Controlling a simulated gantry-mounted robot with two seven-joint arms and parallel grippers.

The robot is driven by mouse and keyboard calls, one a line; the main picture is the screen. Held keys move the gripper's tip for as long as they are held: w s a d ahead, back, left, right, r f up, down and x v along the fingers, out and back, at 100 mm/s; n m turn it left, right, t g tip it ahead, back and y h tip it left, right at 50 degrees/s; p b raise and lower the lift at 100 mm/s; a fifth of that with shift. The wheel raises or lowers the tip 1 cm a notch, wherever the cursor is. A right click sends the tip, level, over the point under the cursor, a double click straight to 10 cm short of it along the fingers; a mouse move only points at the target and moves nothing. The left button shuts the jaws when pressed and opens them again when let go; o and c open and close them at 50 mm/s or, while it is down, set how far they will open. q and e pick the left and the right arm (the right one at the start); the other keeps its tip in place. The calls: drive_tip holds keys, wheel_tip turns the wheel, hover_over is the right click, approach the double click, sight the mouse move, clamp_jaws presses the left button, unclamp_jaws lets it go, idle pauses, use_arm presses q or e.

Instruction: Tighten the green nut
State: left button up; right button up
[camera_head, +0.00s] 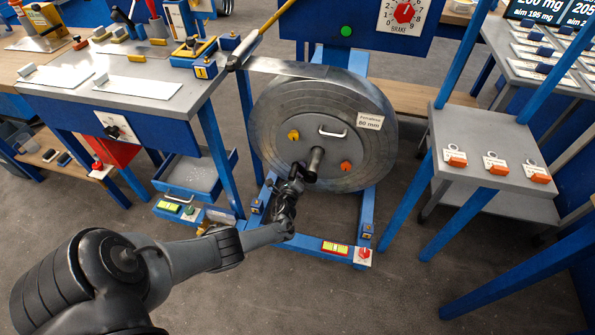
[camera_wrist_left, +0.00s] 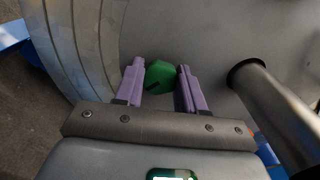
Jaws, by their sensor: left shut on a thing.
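The green nut (camera_wrist_left: 159,75) shows in the left wrist view on the grey face of the reel, between the two purple fingers of my left gripper (camera_wrist_left: 160,80). That gripper is shut on the nut. In the head view my left gripper (camera_head: 292,183) is at the lower left of the reel's face, and the green nut is hidden there behind it. The large grey reel of metal strip (camera_head: 375,105) stands upright in a blue stand. My right gripper is in neither view.
A dark central shaft (camera_head: 316,158) sticks out of the reel close to my gripper. A yellow nut (camera_head: 293,135), an orange nut (camera_head: 345,166) and a pale handle (camera_head: 333,132) are on the same face. A workbench (camera_head: 150,112) stands left, a grey shelf table (camera_head: 455,130) right.

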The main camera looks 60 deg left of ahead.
use_arm(q)
drive_tip(key=o, duration=1)
drive_tip(key=shift+o, duration=0.2)
drive_tip(key=p+v, duration=0.5)
drive_tip(key=v, duration=0.6)
drive_tip(key=shift+p, duration=0.35)
drive_tip(key=shift+a, duration=0.1)
